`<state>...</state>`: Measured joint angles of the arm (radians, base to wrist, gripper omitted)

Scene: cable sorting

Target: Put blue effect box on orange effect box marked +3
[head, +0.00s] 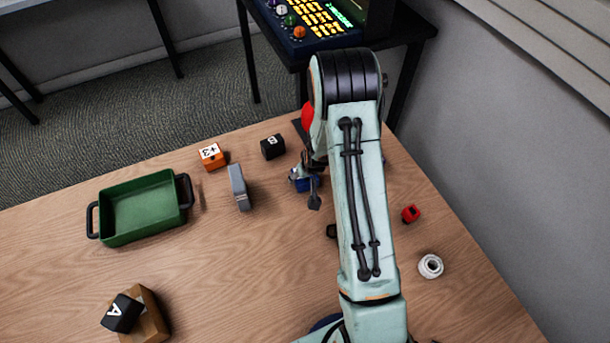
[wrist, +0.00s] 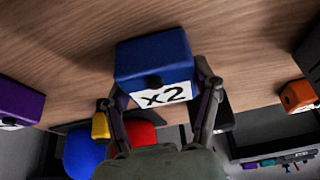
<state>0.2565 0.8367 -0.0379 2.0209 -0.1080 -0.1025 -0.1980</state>
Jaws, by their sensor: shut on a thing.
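The blue effect box (wrist: 152,62), with a white face marked x2, sits between the two fingers of my gripper (wrist: 160,92) in the wrist view. My gripper is shut on it. In the head view the blue box (head: 306,184) shows only partly, beneath my gripper (head: 305,174); I cannot tell how far it is above the table. The orange effect box marked +3 (head: 211,157) stands on the table to the left, apart from my gripper. An orange box also shows at the right edge of the wrist view (wrist: 297,96), its marking unreadable.
A black box (head: 272,147) and an upright grey block (head: 239,188) stand near the orange box. A green tray (head: 143,238) is at the left. A black box marked A (head: 122,312) rests on a cardboard box (head: 150,322). A red item (head: 411,214) and white roll (head: 430,266) lie right.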

